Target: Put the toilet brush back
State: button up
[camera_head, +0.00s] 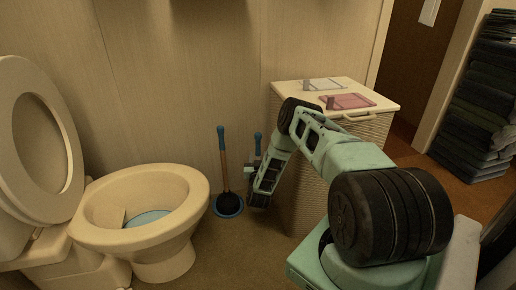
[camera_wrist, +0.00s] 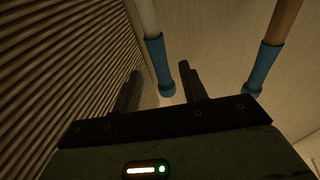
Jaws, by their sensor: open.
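Two blue-handled tools stand upright by the wall. One has a wooden shaft (camera_head: 225,175) and a dark head in a blue round base (camera_head: 228,206). The other shows only its blue handle (camera_head: 258,142) beside my arm; its lower part is hidden. I cannot tell for sure which is the toilet brush. In the wrist view, my gripper (camera_wrist: 160,72) is open. The blue handle end (camera_wrist: 162,68) of the pale-shafted tool appears between its fingers, closer to the right one; contact is unclear. The wooden-shafted tool's blue handle (camera_wrist: 263,68) is right of the fingers.
A ribbed cabinet (camera_head: 308,190) stands right of the tools, close beside my arm; a pink item (camera_head: 350,101) lies on its top. The toilet (camera_head: 150,235) with raised lid is at left. Dark folded stacks (camera_head: 480,110) are at far right.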

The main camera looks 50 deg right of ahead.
jog(key=p+v, duration=0.1)
jog(key=v, duration=0.5)
jog(key=shift+s, duration=0.1)
dwell(0.3)
